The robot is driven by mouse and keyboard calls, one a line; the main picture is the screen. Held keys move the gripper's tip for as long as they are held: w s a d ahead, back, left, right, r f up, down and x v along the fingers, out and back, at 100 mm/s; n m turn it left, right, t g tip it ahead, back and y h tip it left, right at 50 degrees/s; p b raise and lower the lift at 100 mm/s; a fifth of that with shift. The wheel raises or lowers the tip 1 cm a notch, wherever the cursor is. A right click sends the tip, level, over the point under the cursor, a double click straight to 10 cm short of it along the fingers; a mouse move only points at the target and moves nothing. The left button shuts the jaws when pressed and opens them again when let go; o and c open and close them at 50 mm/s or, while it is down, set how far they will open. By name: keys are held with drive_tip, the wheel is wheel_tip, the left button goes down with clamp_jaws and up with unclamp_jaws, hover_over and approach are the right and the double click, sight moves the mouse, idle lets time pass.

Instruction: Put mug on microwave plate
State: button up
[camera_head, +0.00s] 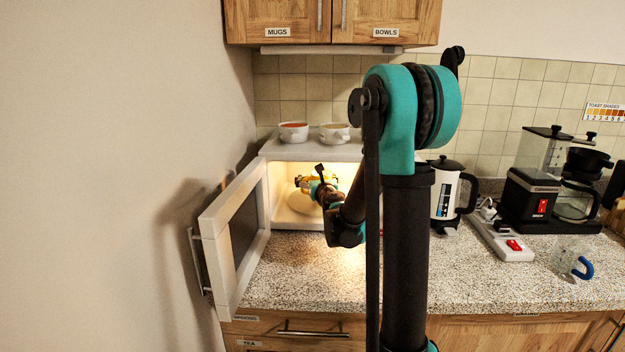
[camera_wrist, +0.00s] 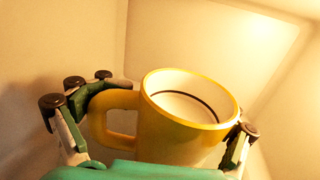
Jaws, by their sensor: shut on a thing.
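A yellow mug (camera_wrist: 180,140) with a white inside fills the middle of the wrist view, its handle to the left. My gripper (camera_wrist: 150,125) is shut on it, one finger at the handle side and the other against the right side. In the head view my gripper (camera_head: 318,188) is inside the lit microwave (camera_head: 280,212), and the mug (camera_head: 302,182) shows only partly behind it. The microwave plate (camera_head: 303,202) is a pale disc below the gripper, partly covered by my arm. Whether the mug touches the plate cannot be told.
The microwave door (camera_head: 235,235) stands wide open to the left. Two bowls (camera_head: 293,132) sit on top of the microwave. A kettle (camera_head: 448,190), a power strip (camera_head: 503,238), a coffee maker (camera_head: 550,185) and a clear mug with a blue handle (camera_head: 572,258) stand to the right.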

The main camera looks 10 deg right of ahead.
drive_tip(key=shift+w+a, duration=0.1)
drive_tip(key=shift+w, duration=0.75)
drive_tip(key=shift+s+f, duration=0.1)
drive_tip(key=shift+f, duration=0.65)
drive_tip(key=shift+f, duration=0.1)
drive_tip(key=o, duration=1.6)
drive_tip(key=shift+o, duration=0.2)
drive_tip(key=s, duration=0.8)
drive_tip(key=s+d, duration=0.1)
drive_tip(key=s, duration=0.3)
drive_tip(key=shift+d, duration=0.1)
